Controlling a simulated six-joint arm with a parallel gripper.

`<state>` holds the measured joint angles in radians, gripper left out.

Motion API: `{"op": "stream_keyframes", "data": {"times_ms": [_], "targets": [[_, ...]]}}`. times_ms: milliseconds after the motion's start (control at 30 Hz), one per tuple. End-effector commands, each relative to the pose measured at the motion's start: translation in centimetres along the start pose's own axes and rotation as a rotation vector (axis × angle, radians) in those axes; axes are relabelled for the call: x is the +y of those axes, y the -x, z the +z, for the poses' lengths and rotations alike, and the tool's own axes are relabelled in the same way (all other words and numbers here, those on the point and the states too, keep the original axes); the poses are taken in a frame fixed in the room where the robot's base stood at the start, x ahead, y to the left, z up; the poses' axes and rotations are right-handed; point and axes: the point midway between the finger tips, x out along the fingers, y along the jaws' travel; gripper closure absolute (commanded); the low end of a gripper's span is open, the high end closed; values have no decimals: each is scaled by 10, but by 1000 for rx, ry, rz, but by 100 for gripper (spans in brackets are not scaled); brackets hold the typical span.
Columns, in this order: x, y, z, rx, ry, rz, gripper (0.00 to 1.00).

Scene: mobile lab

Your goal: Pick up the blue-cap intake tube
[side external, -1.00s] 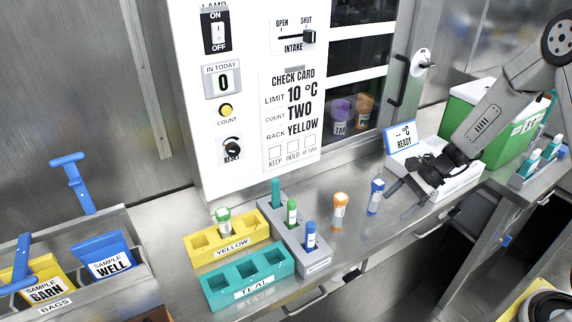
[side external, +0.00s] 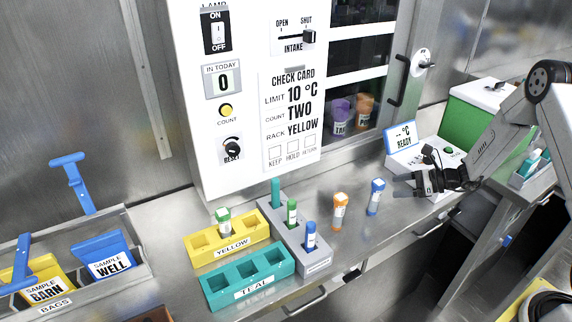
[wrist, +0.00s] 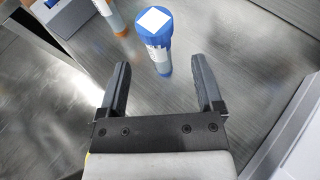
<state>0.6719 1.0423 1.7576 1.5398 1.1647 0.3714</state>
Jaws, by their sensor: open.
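The blue-cap intake tube (side external: 375,198) stands upright on the steel bench, to the right of an orange-cap tube (side external: 340,212). In the wrist view the blue-cap tube (wrist: 155,38) shows a white square on its cap and stands just beyond the fingertips, roughly midway between them. My gripper (side external: 404,184) is open and empty, a short way right of the tube, with its fingers pointing towards it. In the wrist view both fingers of my gripper (wrist: 160,64) are spread wide and apart from the tube.
A grey rack (side external: 318,264) holds several narrow items, one of them blue-topped. Yellow (side external: 262,246) and teal (side external: 285,268) racks stand beside it; the yellow one holds a green-cap tube (side external: 223,220). A white reader marked READY (side external: 401,140) stands behind my gripper.

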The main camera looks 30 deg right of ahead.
Motion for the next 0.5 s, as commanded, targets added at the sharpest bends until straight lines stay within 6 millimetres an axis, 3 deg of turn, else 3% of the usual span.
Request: {"op": "stream_keyframes", "data": {"times_ms": [133,500], "targets": [[1,-12,0,1,1,2,15],[1,-22,0,1,1,1,15]]}}
